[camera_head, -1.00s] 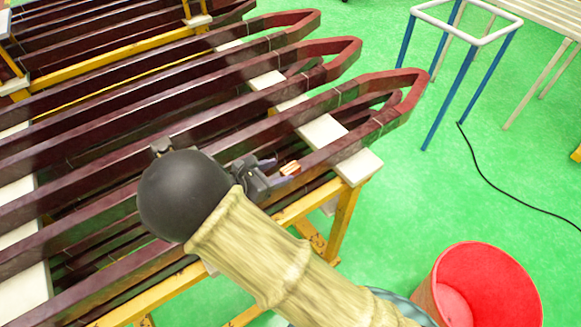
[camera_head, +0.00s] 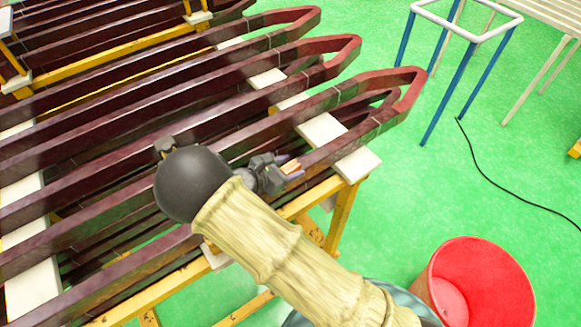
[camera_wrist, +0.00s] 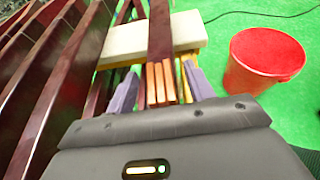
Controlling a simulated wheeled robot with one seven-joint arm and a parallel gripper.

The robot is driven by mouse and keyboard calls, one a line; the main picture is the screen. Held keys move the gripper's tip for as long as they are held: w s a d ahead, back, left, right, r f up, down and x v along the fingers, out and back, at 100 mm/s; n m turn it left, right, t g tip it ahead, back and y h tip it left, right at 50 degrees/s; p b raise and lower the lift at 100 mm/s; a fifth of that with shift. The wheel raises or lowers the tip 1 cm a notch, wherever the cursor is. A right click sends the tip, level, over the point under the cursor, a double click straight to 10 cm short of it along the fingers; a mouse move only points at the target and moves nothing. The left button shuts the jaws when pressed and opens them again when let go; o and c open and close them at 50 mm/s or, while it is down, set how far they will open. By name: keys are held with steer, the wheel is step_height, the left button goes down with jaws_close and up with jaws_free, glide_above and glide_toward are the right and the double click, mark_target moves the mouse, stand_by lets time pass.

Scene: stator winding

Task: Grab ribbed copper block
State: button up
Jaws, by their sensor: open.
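The ribbed copper block (camera_head: 291,166) is small and orange-brown, at the right end of the dark red winding bars, near a white pad. In the wrist view the copper block (camera_wrist: 161,84) shows upright ribs and lies between the two purple-grey fingertips. My gripper (camera_head: 284,168) is open around it, with a gap visible between each finger and the block. In the wrist view my gripper (camera_wrist: 160,90) has one finger left and one right of the block. The block's lower part is hidden by the gripper body.
Long dark red bars (camera_head: 110,130) lie on a yellow frame (camera_head: 340,222) with white pads (camera_head: 357,166). A red bucket (camera_head: 480,285) stands on the green floor at lower right. A blue-legged stand (camera_head: 448,95) is at upper right. Open floor lies between them.

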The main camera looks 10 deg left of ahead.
mark_target(289, 167)
jaws_close()
steer(key=shift+r, duration=0.1)
stand_by(0.3)
step_height(289, 167, up, 10)
steer(key=b, duration=0.3)
stand_by(0.7)
